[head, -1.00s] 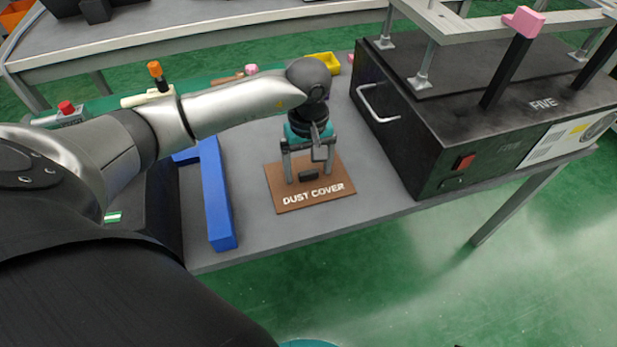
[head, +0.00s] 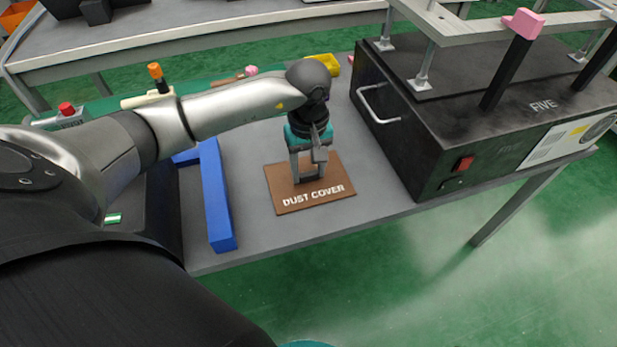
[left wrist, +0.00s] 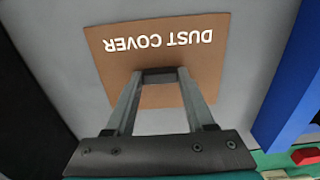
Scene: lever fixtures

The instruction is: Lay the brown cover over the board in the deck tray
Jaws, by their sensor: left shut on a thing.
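The brown cover (head: 325,185), marked DUST COVER, lies flat on the grey table. It also shows in the left wrist view (left wrist: 108,70). My left gripper (head: 306,178) points down over the middle of the cover, and its fingers are shut on the small dark handle (left wrist: 160,75) on top of it. In the head view the fingers hide most of the handle. I cannot make out the board or the deck tray in these frames. My right gripper is not in view.
A blue angled rail (head: 217,195) stands left of the cover. A large black machine (head: 430,140) marked FIVE, with a metal side handle (head: 377,103), stands to the right. A yellow piece (head: 325,62) lies behind. The grey table (head: 350,205) is bare around the cover.

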